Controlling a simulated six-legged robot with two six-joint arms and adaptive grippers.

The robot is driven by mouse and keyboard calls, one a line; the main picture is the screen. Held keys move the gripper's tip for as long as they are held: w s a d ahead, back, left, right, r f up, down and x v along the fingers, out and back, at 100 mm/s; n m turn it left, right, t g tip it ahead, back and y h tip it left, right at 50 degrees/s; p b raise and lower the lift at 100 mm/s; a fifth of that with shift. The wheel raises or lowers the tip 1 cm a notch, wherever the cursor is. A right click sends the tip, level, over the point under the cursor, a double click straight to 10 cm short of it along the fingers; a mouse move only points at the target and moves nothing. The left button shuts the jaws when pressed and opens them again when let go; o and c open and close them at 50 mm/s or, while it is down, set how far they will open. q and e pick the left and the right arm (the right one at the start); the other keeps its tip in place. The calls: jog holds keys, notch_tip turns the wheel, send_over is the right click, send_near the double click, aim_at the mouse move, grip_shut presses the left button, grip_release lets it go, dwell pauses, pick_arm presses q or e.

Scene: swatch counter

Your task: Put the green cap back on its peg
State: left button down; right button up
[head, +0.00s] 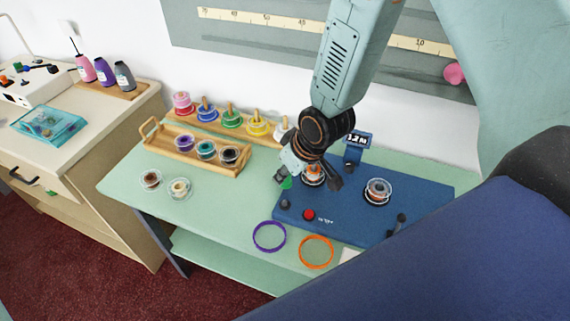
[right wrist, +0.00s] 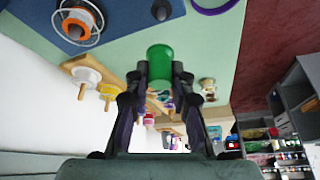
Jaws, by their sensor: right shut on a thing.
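The green cap (head: 286,183) is held at the tip of my right gripper (head: 285,175), near the left edge of the blue board (head: 350,222). In the right wrist view the green cap (right wrist: 160,64) sits between the two dark fingers of the right gripper (right wrist: 160,80), which are shut on it. A short dark post or knob (head: 285,204) stands on the board just below the cap in the head view; it also shows in the right wrist view (right wrist: 161,10), apart from the cap. I cannot tell whether it is the cap's peg. My left gripper is not in view.
An orange spool (head: 313,177) and a second spool (head: 378,190) stand on the board, with a red button (head: 309,215) and a display (head: 357,139). A wooden tray (head: 195,160) of spools and a row of pegged spools lie left. Purple (head: 269,250) and orange rings (head: 316,265) lie in front.

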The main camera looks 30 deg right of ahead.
aim_at(288, 185)
jog(key=shift+w+a+f+b, duration=0.1)
jog(key=shift+f+b, duration=0.35)
jog(key=shift+f, duration=0.15)
jog(key=shift+a+f+b, duration=0.1)
jog(key=shift+f+b, duration=0.65)
jog(key=shift+b, duration=0.05)
jog(key=shift+f+b, duration=0.8)
jog(key=shift+f, duration=0.1)
jog(key=shift+f+b, duration=0.6)
jog(key=shift+f, duration=0.1)
jog(key=shift+r, duration=0.15)
jog(key=shift+p, duration=0.3)
